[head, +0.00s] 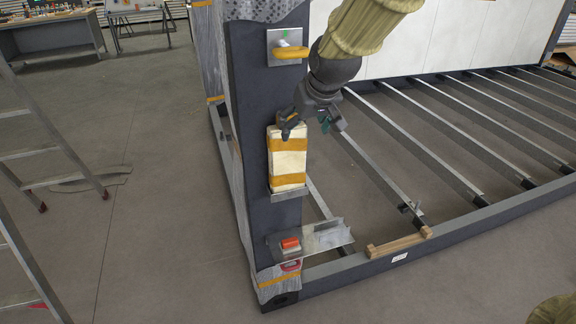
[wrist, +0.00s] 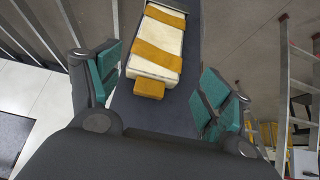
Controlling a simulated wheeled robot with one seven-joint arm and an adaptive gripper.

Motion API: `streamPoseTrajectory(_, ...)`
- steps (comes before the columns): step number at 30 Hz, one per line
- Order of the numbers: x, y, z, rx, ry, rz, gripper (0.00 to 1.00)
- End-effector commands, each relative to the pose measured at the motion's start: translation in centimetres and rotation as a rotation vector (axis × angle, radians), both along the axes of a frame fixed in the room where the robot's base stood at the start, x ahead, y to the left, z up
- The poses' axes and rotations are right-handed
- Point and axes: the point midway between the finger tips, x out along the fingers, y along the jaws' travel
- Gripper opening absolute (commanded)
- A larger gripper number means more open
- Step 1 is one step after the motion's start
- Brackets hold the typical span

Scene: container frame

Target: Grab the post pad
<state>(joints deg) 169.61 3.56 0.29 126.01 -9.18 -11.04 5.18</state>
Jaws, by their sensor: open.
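The post pad (head: 288,162) is a cream block with two yellow-orange bands, upright on a small metal ledge (head: 288,194) on the dark post (head: 247,110). My gripper (head: 306,124) is open at the pad's upper end in the head view, one finger close to its top left. In the wrist view the pad (wrist: 160,38) lies ahead, between and beyond the open teal-padded fingers of my gripper (wrist: 161,86). A small orange tab (wrist: 150,88) shows at its near end. I cannot tell whether a finger touches the pad.
Metal slats (head: 440,125) fill the frame at right. A ladder (head: 40,150) stands at left, with free floor between.

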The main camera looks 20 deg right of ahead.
Motion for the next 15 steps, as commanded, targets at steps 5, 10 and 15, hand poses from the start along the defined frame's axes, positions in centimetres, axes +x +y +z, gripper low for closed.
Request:
streamPoseTrajectory(5, 2.5, 0.1, 0.1, 0.0, 0.002, 0.0, 0.79)
streamPoseTrajectory(10, 4.7, 0.2, 0.1, 0.0, 0.001, 0.0, 0.79)
streamPoseTrajectory(15, 6.1, 0.3, 0.1, 0.0, 0.001, 0.0, 0.79)
